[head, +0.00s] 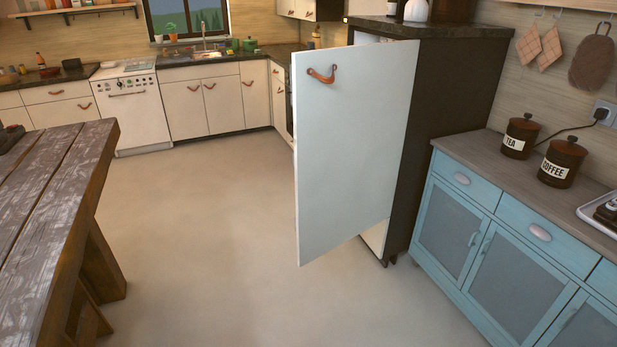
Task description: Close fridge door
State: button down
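The fridge door (352,160) stands wide open in the head view, swung out from the fridge into the room. Its pale outer face with a brown leather pull (322,75) near the upper left is turned toward me. The dark side of the fridge body (450,110) shows behind and to the right of the door. The inside of the fridge is mostly hidden by the door; only a narrow light strip shows at the top. My gripper is not in view.
A blue cabinet (470,225) with tea and coffee jars stands at the right. A wooden table (60,170) is at the left. White kitchen units (205,105) line the back. The floor (200,230) between table and door is clear.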

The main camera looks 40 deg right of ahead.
aim_at(351, 104)
jog(key=u, duration=0.05)
jog(key=i, duration=1.15)
jog(key=z, duration=0.45)
